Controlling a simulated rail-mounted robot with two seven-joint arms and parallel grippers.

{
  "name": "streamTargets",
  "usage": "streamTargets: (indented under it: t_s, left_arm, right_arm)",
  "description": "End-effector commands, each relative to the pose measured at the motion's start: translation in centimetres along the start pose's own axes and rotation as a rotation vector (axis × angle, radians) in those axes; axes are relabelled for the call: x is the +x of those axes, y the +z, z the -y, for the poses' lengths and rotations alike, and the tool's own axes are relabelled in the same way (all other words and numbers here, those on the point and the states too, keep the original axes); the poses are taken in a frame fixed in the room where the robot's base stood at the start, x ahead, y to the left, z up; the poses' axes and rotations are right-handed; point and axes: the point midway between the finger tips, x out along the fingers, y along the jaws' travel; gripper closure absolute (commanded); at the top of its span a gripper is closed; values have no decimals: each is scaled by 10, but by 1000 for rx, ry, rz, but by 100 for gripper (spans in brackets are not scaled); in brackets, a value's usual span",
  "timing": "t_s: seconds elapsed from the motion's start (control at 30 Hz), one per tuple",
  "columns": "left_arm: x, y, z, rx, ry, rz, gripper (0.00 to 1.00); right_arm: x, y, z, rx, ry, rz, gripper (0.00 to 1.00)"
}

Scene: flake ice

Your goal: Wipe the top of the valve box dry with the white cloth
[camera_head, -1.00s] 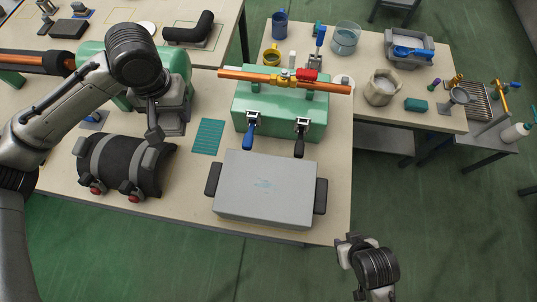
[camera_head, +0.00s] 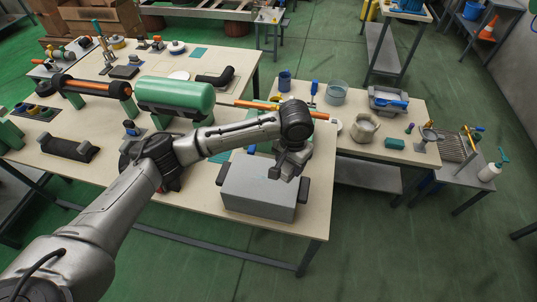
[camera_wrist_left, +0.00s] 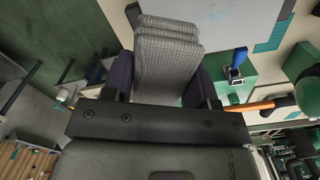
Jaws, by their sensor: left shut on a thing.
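The valve box (camera_head: 258,190) is a pale grey box with a dark handle at each end, near the front edge of the main table. Its pale top (camera_wrist_left: 215,18) also shows at the top of the left wrist view. My left gripper (camera_head: 288,172) is over the right part of the box top. In the left wrist view it is shut on the folded, pale grey-white cloth (camera_wrist_left: 166,62), which sticks out beyond the fingers. I cannot tell whether the cloth touches the lid. The gripper hides part of the lid. My right gripper is out of view.
A green tank (camera_head: 175,96) and an orange pipe (camera_head: 255,105) lie behind my left arm. The side table at right holds a pale pot (camera_head: 365,127), a glass bowl (camera_head: 336,94) and a grey tub (camera_head: 388,100). Green floor is open at the front right.

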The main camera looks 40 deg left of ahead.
Motion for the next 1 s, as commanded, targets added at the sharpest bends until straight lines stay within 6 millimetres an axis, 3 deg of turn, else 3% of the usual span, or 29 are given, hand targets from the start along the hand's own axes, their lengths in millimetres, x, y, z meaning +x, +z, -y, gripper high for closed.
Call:
streamTargets:
  t_s: [0.03,0.1,0.4,0.6,1.0]
  left_arm:
    - [-5,-5,12,-8,1,12,66]
    - [6,-10,27,-5,0,12,66]
    - [54,-5,84,17,0,6,66]
    - [71,2,102,31,0,1,66]
    - [75,4,105,33,0,0,66]
  right_arm:
    - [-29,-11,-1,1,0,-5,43]
    - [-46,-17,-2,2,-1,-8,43]
    - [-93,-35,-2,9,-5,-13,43]
    - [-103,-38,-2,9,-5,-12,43]
    - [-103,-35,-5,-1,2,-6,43]
